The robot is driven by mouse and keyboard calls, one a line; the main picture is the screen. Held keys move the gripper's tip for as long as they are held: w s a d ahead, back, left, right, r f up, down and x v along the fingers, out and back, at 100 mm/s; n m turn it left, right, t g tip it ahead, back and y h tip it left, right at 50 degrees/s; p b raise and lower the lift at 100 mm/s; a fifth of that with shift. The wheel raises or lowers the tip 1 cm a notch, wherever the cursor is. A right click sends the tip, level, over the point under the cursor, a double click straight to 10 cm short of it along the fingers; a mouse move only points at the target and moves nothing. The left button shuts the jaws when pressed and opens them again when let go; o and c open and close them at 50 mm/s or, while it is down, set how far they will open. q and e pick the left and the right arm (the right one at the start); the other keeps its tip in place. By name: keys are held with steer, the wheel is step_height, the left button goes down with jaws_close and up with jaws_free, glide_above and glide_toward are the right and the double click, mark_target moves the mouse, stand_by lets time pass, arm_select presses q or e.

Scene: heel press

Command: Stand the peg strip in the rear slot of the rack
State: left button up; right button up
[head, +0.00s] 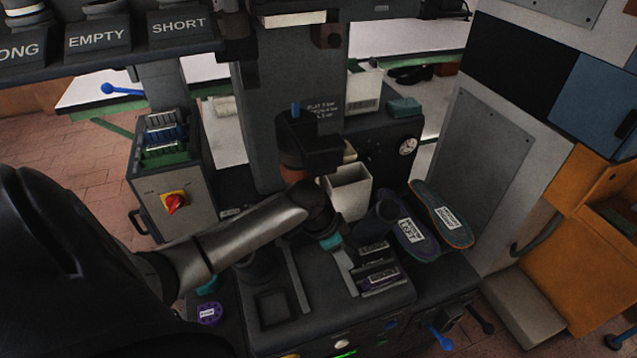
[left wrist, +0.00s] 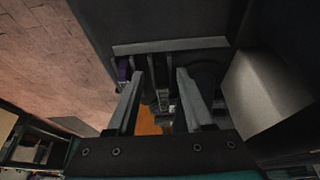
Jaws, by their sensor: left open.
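My left gripper (head: 345,268) reaches down from the left over the small dark rack (head: 394,290) on the front bench. In the left wrist view its two grey fingers (left wrist: 166,84) are spread apart, pointing at the rack (left wrist: 170,46). Narrow upright strips stand in this rack; a purple one (head: 380,279) with a pale label is at the front, and a dark labelled one (head: 373,248) is behind it. A narrow strip (left wrist: 162,98) shows between the fingers without visible contact. I cannot tell which is the peg strip. My right gripper is out of view.
A white bin (head: 348,190) and two labelled insoles (head: 442,213) lie behind and right of the rack. The press column (head: 283,100) rises behind. A cabinet (head: 173,200) with blue and green strips stands left. A purple disc (head: 209,313) lies at front left.

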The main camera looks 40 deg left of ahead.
arm_select(q)
steer(key=s+a, duration=0.2)
steer(key=s, duration=0.1)
steer(key=shift+s+p, duration=0.3)
steer(key=shift+p, duration=0.05)
steer(key=shift+s+a, duration=0.5)
steer(key=shift+s, duration=0.2)
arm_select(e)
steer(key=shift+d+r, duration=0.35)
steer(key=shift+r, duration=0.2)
